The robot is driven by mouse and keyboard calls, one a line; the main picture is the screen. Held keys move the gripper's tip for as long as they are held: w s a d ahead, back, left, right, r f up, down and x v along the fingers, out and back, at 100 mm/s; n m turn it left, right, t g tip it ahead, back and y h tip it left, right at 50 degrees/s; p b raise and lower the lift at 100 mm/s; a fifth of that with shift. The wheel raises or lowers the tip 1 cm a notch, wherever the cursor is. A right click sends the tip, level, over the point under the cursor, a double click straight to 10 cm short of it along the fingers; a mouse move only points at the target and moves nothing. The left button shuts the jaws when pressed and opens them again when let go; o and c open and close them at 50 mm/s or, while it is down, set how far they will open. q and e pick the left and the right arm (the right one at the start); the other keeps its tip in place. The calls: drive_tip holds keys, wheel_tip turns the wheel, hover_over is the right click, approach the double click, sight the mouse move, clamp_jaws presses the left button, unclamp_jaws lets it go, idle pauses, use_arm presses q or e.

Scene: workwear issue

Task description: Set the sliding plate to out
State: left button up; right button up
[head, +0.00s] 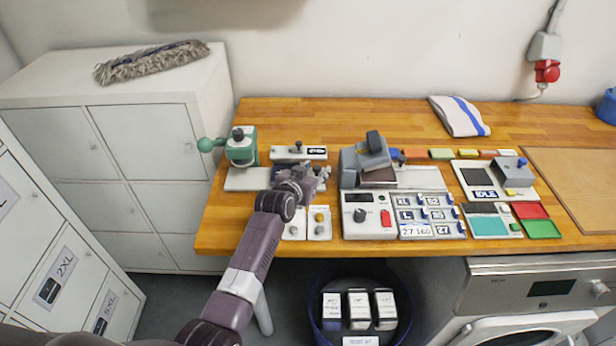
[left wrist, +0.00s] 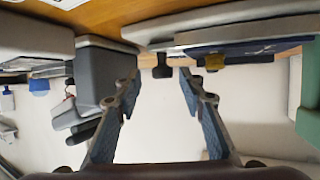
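In the head view a narrow white slide (head: 285,153) with a dark upright knob (head: 298,146) and a small black-and-white label lies near the middle of the bench; it looks like the sliding plate. I cannot read the label surely. My left gripper (head: 309,176) is in front of it, low over the bench, its fingers partly unclear there. In the left wrist view, upside down, my left gripper (left wrist: 158,76) is open, with a black knob (left wrist: 163,66) apparent between or just beyond its fingertips, with no visible grip. My right gripper is not in view.
A green press (head: 241,147) stands left of the slide and a grey heat press (head: 365,160) right of it. A control box (head: 372,222) and two button plates (head: 319,231) lie in front. The bench's back strip is mostly clear.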

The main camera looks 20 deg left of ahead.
use_arm(q)
drive_tip(key=d+v, duration=0.1)
drive_tip(key=v, duration=1)
drive_tip(key=shift+a, duration=0.4)
